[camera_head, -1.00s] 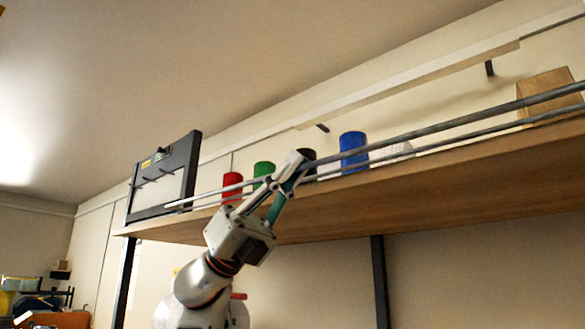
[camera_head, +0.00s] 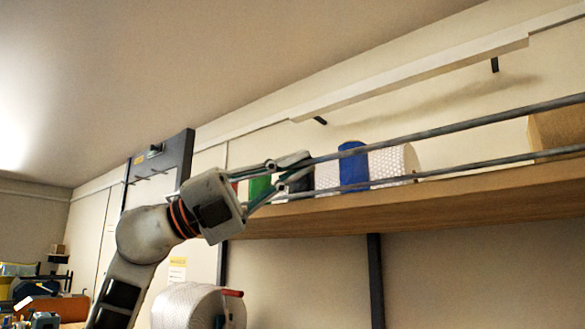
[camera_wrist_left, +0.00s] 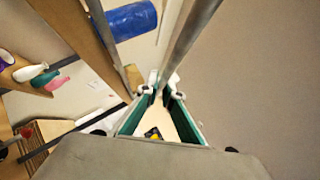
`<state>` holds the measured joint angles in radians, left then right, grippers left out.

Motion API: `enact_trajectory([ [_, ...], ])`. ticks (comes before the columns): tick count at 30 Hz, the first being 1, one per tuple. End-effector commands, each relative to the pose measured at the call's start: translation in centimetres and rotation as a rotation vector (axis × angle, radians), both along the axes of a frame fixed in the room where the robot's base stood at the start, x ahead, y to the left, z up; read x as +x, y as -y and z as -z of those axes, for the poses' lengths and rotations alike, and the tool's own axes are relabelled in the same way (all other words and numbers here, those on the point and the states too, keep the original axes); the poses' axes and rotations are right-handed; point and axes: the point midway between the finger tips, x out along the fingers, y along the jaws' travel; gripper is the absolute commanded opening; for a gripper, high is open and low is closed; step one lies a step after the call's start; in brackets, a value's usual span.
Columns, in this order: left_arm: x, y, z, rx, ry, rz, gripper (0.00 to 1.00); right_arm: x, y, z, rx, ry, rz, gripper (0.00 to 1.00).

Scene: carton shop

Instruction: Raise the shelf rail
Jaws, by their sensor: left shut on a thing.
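The shelf rail is a long grey metal bar (camera_head: 450,128) that runs along the front of the wooden shelf, above a second, lower grey bar (camera_head: 450,171). My left gripper (camera_head: 293,164) is at the left end of the upper bar's visible length, its fingers shut on it. In the left wrist view, the fingertips (camera_wrist_left: 161,88) with green inner pads meet around the bar (camera_wrist_left: 190,38), which runs up out of the picture. The gripper and wrist hide the bar's left part. My right gripper is not in view.
The wooden shelf (camera_head: 450,199) carries a green roll (camera_head: 259,187), a blue roll (camera_head: 353,167), a white bubble-wrap roll (camera_head: 393,162) and a brown carton (camera_head: 560,130). A dark upright panel (camera_head: 161,158) is at left. A large wrapped roll (camera_head: 185,307) stands below the shelf.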

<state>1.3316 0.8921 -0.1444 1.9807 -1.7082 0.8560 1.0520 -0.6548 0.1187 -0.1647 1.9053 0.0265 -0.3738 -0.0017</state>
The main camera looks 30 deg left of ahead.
Motion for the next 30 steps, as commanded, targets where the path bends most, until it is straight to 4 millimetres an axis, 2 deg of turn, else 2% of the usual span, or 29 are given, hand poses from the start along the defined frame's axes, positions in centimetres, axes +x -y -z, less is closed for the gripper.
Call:
enact_trajectory([
  [12, 0.65, 0.05, -0.78, 0.013, -0.168, 0.001, 0.00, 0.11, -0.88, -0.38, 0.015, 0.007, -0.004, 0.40],
  [27, 0.75, 0.13, -0.77, 0.015, -0.186, 0.003, 0.00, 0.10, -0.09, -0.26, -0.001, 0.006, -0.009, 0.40],
  [30, 0.75, 0.13, -0.76, 0.015, -0.186, 0.003, 0.23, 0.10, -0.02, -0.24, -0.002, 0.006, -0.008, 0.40],
])
